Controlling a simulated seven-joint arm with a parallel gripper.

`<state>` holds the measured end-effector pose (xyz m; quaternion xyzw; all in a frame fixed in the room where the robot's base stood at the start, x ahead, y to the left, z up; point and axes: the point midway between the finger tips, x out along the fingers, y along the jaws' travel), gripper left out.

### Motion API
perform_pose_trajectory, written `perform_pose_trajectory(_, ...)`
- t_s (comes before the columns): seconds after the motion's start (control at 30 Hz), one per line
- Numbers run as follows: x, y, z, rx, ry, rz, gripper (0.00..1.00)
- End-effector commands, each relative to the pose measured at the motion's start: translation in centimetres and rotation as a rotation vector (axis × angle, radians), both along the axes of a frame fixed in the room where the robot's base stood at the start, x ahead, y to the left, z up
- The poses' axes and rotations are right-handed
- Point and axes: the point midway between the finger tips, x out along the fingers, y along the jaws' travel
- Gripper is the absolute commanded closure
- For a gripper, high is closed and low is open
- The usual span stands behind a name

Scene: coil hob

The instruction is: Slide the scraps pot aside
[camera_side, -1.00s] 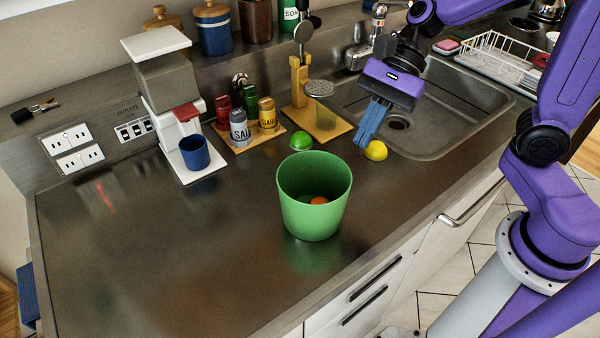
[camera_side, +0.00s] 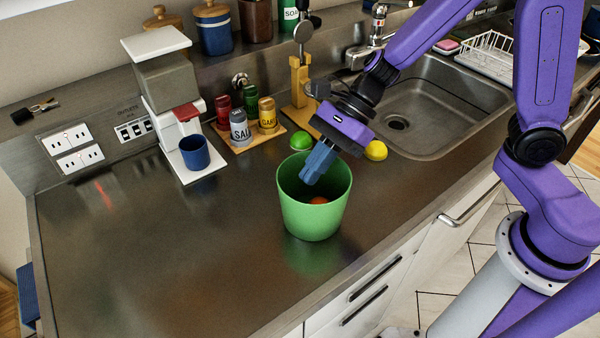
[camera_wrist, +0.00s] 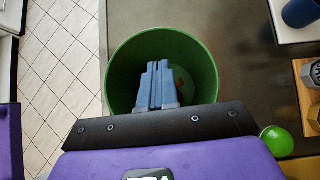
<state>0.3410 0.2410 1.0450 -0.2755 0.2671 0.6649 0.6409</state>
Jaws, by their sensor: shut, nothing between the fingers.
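The scraps pot is a green, open-topped pot (camera_side: 312,215) standing upright on the metal counter, with an orange-red item (camera_side: 318,200) inside. My gripper (camera_side: 312,180) is shut and empty. In the side view its blue fingers overlap the pot's opening and point down and to the left. In the wrist view the gripper (camera_wrist: 158,68) is over the opening of the pot (camera_wrist: 205,62) and hides part of its inside. Whether the fingertips touch the pot wall cannot be told.
A green lime (camera_side: 301,142) and a yellow lemon (camera_side: 375,150) lie behind the pot. A spice rack (camera_side: 262,137) and a coffee machine with a blue cup (camera_side: 195,153) stand at the back left. The sink (camera_side: 440,110) is at the right. The counter left of the pot is clear.

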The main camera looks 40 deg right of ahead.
Motion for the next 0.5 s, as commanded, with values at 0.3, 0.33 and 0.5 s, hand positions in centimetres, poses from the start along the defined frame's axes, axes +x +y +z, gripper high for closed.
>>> perform_pose_trajectory(0.3,-0.1,3.1,0.2,0.002,-0.002,0.001,1.00)
perform_pose_trajectory(0.33,-0.1,3.1,0.1,0.002,-0.001,0.001,1.00)
perform_pose_trajectory(0.5,-0.1,3.2,0.2,0.002,-0.002,0.001,1.00)
